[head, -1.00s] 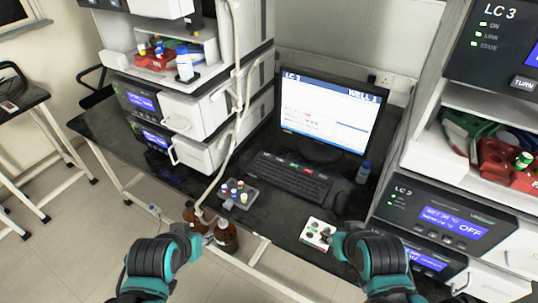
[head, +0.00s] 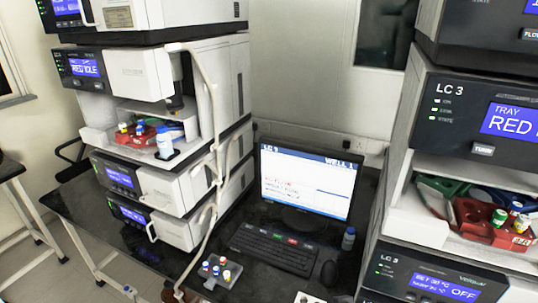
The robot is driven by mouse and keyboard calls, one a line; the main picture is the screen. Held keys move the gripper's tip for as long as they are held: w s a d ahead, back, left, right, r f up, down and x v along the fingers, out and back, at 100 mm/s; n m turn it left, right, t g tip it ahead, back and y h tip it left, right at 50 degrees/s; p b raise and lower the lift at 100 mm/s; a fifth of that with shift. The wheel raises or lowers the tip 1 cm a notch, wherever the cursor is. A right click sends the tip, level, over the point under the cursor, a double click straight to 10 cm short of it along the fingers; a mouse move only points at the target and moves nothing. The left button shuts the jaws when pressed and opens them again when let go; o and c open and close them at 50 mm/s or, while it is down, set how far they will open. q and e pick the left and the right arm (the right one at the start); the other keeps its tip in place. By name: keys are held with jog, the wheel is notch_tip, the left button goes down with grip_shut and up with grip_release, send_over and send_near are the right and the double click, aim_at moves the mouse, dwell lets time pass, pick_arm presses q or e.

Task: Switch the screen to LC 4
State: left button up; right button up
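The monitor (head: 307,187) stands on the black bench between two instrument stacks. Its blue header reads "LC 3" at the left and what looks like "WELL 1" at the right. The text below is too small to read. A black keyboard (head: 273,252) lies in front of the monitor, with a few coloured keys along its top row. A black mouse (head: 329,273) lies to the right of the keyboard.
The right instrument stack (head: 440,150) is labelled LC 3; the left stack (head: 150,180) carries tubing.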

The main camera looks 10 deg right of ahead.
dwell(0.4)
grip_shut()
dwell(1.2)
